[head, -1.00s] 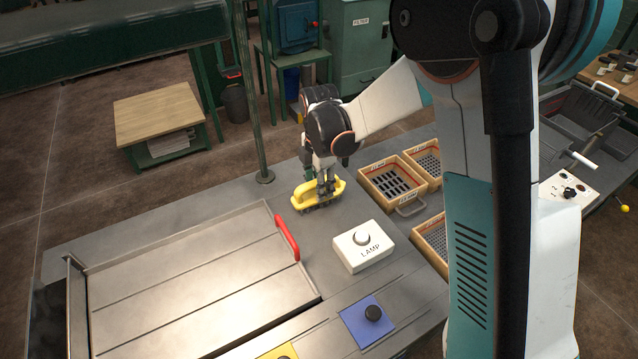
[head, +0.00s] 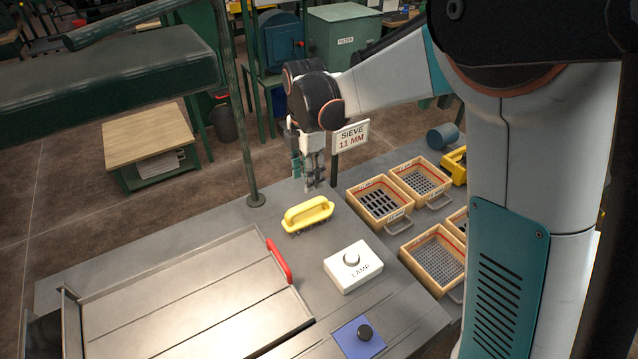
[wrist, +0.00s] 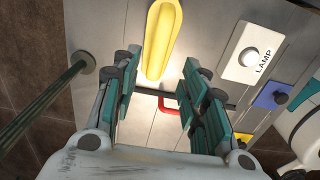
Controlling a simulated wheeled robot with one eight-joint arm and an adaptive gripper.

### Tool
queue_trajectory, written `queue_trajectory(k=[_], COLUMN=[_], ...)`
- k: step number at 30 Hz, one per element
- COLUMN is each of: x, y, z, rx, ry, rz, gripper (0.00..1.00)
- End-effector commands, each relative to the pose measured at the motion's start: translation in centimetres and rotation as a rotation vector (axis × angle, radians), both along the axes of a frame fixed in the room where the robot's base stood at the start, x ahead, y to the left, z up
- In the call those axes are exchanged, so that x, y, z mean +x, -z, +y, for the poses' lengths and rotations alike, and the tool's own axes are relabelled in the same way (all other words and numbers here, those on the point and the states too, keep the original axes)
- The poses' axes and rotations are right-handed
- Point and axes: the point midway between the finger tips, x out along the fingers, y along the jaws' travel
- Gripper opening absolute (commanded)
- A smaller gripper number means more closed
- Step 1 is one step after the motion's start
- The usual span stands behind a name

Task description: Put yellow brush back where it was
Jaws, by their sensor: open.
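The yellow brush (head: 307,213) lies on the grey bench top, bristles down, between the green post and the white lamp box. It also shows in the wrist view (wrist: 163,38), beyond my fingers. My gripper (head: 309,184) is open and empty, above and behind the brush, apart from it. In the wrist view its teal finger pads (wrist: 157,95) stand wide apart with nothing between them but the bench farther off.
The white lamp box (head: 352,266) and a blue button plate (head: 359,337) stand right of the brush. A red handle (head: 279,261) borders the metal tray panel. Wooden sieve boxes (head: 379,203) and the "SIEVE 11 MM" sign (head: 351,137) are at right. A green post (head: 243,130) rises at left.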

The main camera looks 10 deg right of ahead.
Motion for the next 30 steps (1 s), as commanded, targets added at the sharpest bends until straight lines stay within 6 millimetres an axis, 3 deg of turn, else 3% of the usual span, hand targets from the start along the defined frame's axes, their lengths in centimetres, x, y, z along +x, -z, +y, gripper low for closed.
queue_trajectory(k=[5,11,21,30], x=[-0.2,-2.6,-10.0,-17.0], y=[-0.5,-3.6,-9.5,-11.3], z=[-0.2,-2.1,-6.7,-10.0], rx=[0.001,0.02,0.136,0.31], ry=[0.016,0.221,0.813,1.324], rz=[-0.005,-0.067,-0.231,-0.341], gripper=[0.4,0.4,0.4,0.4])
